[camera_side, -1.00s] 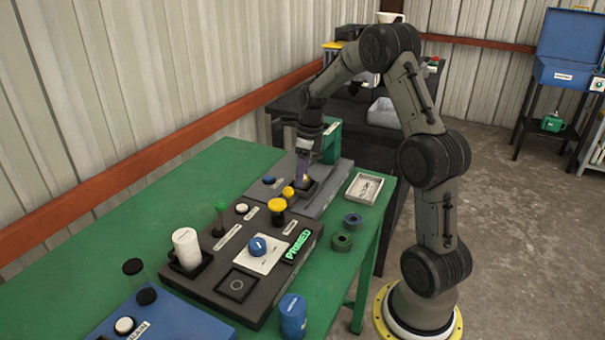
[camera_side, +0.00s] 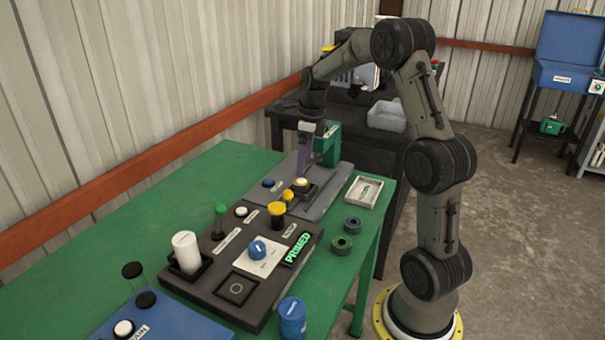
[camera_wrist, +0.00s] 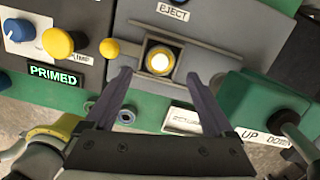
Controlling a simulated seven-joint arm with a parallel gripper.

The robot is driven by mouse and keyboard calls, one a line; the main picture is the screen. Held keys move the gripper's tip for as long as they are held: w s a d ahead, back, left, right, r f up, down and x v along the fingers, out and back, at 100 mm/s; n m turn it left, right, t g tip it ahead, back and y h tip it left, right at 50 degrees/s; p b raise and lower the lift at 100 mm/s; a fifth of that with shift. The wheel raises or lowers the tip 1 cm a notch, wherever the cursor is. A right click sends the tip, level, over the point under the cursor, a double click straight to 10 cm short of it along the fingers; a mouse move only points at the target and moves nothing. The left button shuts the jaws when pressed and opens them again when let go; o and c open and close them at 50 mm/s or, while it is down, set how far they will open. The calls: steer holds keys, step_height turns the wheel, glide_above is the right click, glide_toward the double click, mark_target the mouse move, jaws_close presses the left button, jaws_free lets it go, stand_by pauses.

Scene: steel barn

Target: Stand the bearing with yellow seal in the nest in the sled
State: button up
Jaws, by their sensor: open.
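The bearing with yellow seal (camera_side: 301,184) sits in the dark square nest (camera_side: 311,193) on the grey sled (camera_side: 326,204). In the wrist view the bearing (camera_wrist: 160,61) is a yellow ring with a bright pale centre, inside the nest walls (camera_wrist: 147,44). It looks upright, but whether it is fully seated I cannot tell. My gripper (camera_side: 304,160) is just above the nest. In the wrist view its two fingers (camera_wrist: 159,76) are spread apart with nothing between the tips, on the near side of the bearing.
A green press-like block (camera_side: 328,145) stands close behind the nest. A yellow knob (camera_side: 277,209) and a lit PRIMED panel (camera_side: 297,248) are in front. A blue ring (camera_side: 353,224), a green ring (camera_side: 341,244) and a pale tray (camera_side: 364,191) lie at the table's right side.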

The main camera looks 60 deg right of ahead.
mark_target(307, 182)
step_height(307, 182, up, 6)
steer(key=s+a+r+n, duration=0.3)
steer(key=a+r+n, duration=0.1)
steer(key=a+n, duration=0.4)
steer(key=s+a+f+n+t, duration=0.2)
steer(key=s+a+n+t, duration=0.2)
steer(key=s+a+n, duration=1.3)
steer(key=shift+s+n, duration=0.15)
steer(key=shift+n, duration=4.25)
